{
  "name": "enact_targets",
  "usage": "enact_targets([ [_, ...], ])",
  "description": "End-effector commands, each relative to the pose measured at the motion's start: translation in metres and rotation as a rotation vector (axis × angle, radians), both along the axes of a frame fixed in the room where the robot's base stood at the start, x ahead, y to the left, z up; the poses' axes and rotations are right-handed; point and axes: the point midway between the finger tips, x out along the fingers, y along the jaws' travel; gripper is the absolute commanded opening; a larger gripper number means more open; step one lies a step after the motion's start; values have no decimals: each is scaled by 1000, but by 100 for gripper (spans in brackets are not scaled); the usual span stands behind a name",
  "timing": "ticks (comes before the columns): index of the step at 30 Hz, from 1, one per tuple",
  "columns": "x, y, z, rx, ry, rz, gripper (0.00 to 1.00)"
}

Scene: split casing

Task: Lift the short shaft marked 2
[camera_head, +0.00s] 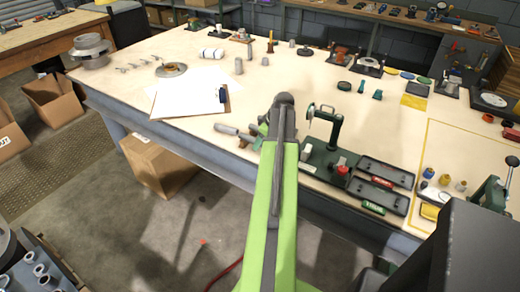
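I cannot make out a shaft marked 2; no such number is readable. Small grey cylindrical pieces (226,129) lie on the workbench (190,122) near its front edge, just left of my green arm. I cannot tell whether one of them is the short shaft. My arm rises through the middle of the picture to a dark joint over the bench.
Right of my arm stand a dark green press-like fixture (324,150) and black trays (377,195). A clipboard with paper (190,97) lies at left. Upright grey cylinders (239,66) stand farther back. A cardboard box (158,168) sits on the floor by the bench.

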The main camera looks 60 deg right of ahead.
Motion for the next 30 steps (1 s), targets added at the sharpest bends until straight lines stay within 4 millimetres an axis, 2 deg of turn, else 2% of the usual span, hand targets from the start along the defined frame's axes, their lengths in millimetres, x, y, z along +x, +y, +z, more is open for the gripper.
enact_targets([
  [5, 0, 0, 1, 0, 0, 0, 53],
  [17, 0, 0, 1, 0, 0, 0, 0],
  [30, -1, 0, 1, 0, 0, 0, 0],
])
